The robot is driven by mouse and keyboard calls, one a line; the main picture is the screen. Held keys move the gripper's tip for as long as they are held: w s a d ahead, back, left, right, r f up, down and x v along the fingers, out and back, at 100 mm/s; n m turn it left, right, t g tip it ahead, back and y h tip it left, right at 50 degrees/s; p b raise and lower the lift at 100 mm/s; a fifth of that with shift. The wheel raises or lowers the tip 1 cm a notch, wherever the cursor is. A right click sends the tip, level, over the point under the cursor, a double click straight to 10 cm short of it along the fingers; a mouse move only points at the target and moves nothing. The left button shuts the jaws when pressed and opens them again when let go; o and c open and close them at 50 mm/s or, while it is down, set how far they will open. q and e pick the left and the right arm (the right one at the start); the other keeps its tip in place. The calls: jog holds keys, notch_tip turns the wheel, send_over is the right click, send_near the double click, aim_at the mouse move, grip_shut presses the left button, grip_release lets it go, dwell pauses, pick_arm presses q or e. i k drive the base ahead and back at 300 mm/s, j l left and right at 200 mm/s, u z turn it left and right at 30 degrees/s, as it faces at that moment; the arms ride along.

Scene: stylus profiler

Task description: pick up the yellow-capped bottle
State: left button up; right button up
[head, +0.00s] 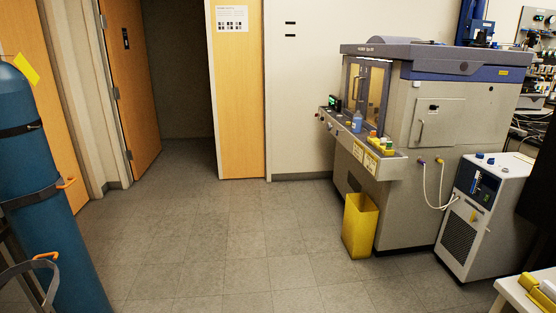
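A small blue bottle (357,121) stands upright on the front ledge (398,161) of the large grey machine; its cap colour is too small to tell. To its right on the same ledge is a cluster of small yellow, green and orange items (380,142). I cannot tell whether one of them is a bottle with a yellow cap. Neither of my grippers is in view.
The machine (398,110) stands against the back wall. A yellow bin (359,226) is on the floor under the ledge. A white wheeled unit (484,217) stands at the right, near a white table corner (510,290). A blue gas cylinder (45,200) stands left. The middle floor is clear.

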aim_at(357, 117)
jog(key=i, duration=2.65)
